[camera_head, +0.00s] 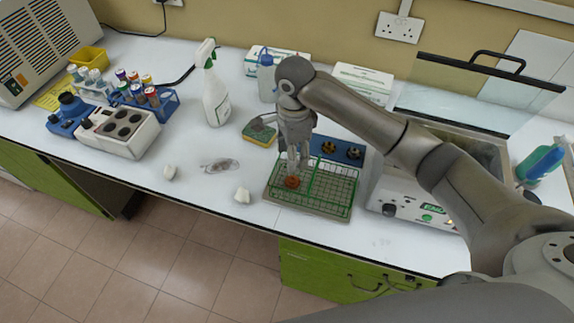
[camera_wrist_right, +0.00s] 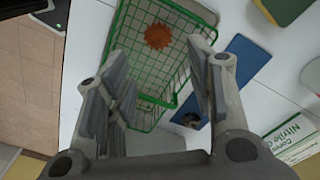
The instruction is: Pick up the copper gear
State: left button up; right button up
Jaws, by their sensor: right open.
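The copper gear (camera_head: 292,182) is a small orange-brown toothed disc. It lies in a green wire basket (camera_head: 340,203) near the front of the bench. In the right wrist view the gear (camera_wrist_right: 157,36) shows flat on the basket's mesh, with free space around it. My right gripper (camera_head: 294,164) points down just above the gear in the head view. In the wrist view the right gripper (camera_wrist_right: 160,62) is open and empty, its fingers spread, with the gear seen beyond the gap. I cannot tell exactly how high the fingertips are. My left gripper is not in view.
A blue mat (camera_head: 318,139) with dark round parts lies behind the basket. A lidded machine (camera_head: 400,203) stands close on the right. The bench's front edge is near.

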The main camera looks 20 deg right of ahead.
aim_at(292, 179)
jog(key=shift+w+f, duration=0.25)
jog(key=shift+f, duration=0.9)
jog(key=shift+s+f+p, duration=0.25)
jog(key=shift+s+f, duration=0.1)
jog(key=shift+f, duration=0.25)
jog(key=shift+s+f+p, duration=0.2)
jog(key=shift+s+f, duration=0.15)
jog(key=shift+f, duration=0.2)
jog(key=shift+w+f, duration=0.1)
jog(key=shift+f, duration=0.25)
jog(key=f, duration=0.4)
jog(key=shift+w+f+p, duration=0.2)
jog(key=shift+f+p, duration=0.15)
jog(key=shift+p, duration=0.05)
jog(key=shift+f, duration=0.2)
jog(key=shift+c, duration=0.5)
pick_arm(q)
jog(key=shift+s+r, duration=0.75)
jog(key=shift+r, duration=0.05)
pick_arm(e)
jog(key=c, duration=0.8)
